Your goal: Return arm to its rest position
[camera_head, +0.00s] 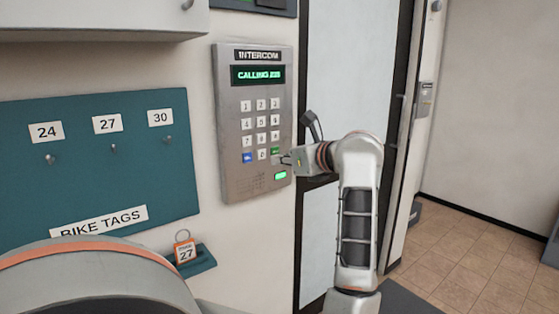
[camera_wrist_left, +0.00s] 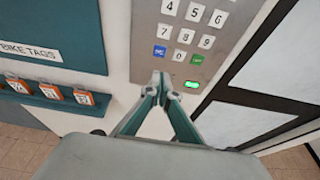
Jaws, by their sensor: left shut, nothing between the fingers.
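My left gripper (camera_head: 286,160) is in front of the lower right part of the grey intercom (camera_head: 232,120). It is shut and empty. In the left wrist view its fingertips (camera_wrist_left: 160,80) meet just below the keypad, beside the lit green light (camera_wrist_left: 191,86). I cannot tell whether they touch the panel. The intercom also shows in the left wrist view (camera_wrist_left: 148,30). Its display (camera_head: 258,75) reads "CALLING" and a number too small to read surely. My left arm's pale links rise from the bottom of the head view. My right gripper is not in view.
A teal bike tag board (camera_head: 100,180) with several hooks hangs left of the intercom. An orange tag (camera_head: 185,250) marked 27 sits on a small teal ledge (camera_head: 204,259). A dark-framed door (camera_head: 345,60) stands to the right. Tiled floor (camera_head: 470,245) is open at the right.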

